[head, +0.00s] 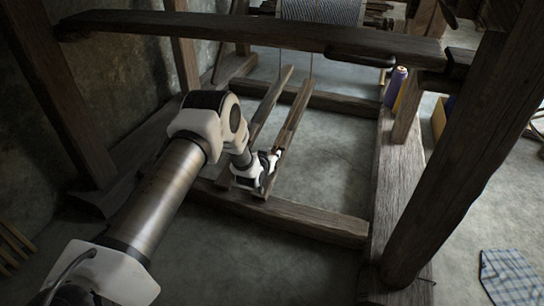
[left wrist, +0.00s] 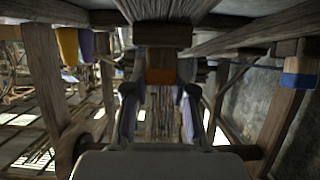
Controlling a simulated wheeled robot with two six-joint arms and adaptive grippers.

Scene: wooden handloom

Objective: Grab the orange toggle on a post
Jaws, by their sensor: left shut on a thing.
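The orange toggle (left wrist: 160,76) is a small orange-brown block below a dark wooden post end (left wrist: 162,36) in the left wrist view. It sits between the fingers of my left gripper (left wrist: 159,88), which is shut on it. Finger contact is hard to make out in the dark picture. In the head view my left gripper (head: 277,152) is low inside the loom frame, at the wooden treadle bars (head: 292,122). There the gripper mostly hides the toggle. My right gripper is in neither view.
A thick crossbeam (head: 250,31) runs above my left arm. A lower beam (head: 295,217) lies in front of the treadles. A purple spool (head: 396,87) stands on the right side beam. A blue-banded wooden piece (left wrist: 298,80) is at the wrist view's right. A checked cloth (head: 510,278) lies right.

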